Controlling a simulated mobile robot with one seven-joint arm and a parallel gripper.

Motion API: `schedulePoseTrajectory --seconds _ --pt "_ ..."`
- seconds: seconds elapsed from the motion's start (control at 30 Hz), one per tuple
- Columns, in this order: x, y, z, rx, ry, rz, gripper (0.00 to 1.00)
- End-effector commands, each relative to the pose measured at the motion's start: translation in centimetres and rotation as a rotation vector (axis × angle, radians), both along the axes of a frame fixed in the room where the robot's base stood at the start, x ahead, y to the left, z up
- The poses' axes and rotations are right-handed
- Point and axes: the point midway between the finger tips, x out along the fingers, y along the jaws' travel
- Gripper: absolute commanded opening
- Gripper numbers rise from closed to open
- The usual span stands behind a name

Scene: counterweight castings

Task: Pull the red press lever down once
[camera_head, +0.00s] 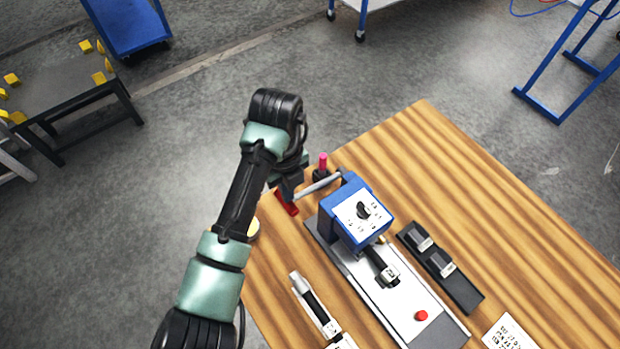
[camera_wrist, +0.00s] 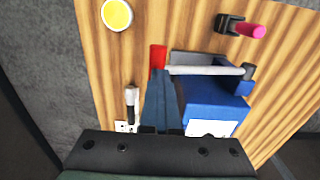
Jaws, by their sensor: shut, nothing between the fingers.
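The press is a blue housing (camera_head: 357,215) with a white dial face, on a pale base plate (camera_head: 365,285) on the wooden table. Its lever is a grey rod (camera_head: 320,185) from the housing's far side, ending in a red grip (camera_head: 287,205). In the wrist view the red grip (camera_wrist: 158,56) shows just beyond my fingertips, beside the rod (camera_wrist: 205,70). My gripper (camera_head: 289,191) is shut and empty, right at the red grip. In the wrist view my closed fingers (camera_wrist: 158,76) overlap its lower end; I cannot tell whether they touch it.
A pink-red knob on a black base (camera_wrist: 240,28) stands near the lever. A yellow disc (camera_wrist: 117,14) lies near the table edge. A black tray (camera_head: 440,268), a handled tool (camera_head: 315,305) and a red button (camera_head: 421,315) are on the nearer side.

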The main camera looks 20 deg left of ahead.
Motion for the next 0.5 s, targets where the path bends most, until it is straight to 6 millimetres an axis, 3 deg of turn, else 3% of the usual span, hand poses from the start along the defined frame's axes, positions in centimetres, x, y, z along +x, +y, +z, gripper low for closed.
schedulePoseTrajectory --seconds 0.5 --pt "-0.1 0.0 4.0 0.001 0.003 0.0 0.0"
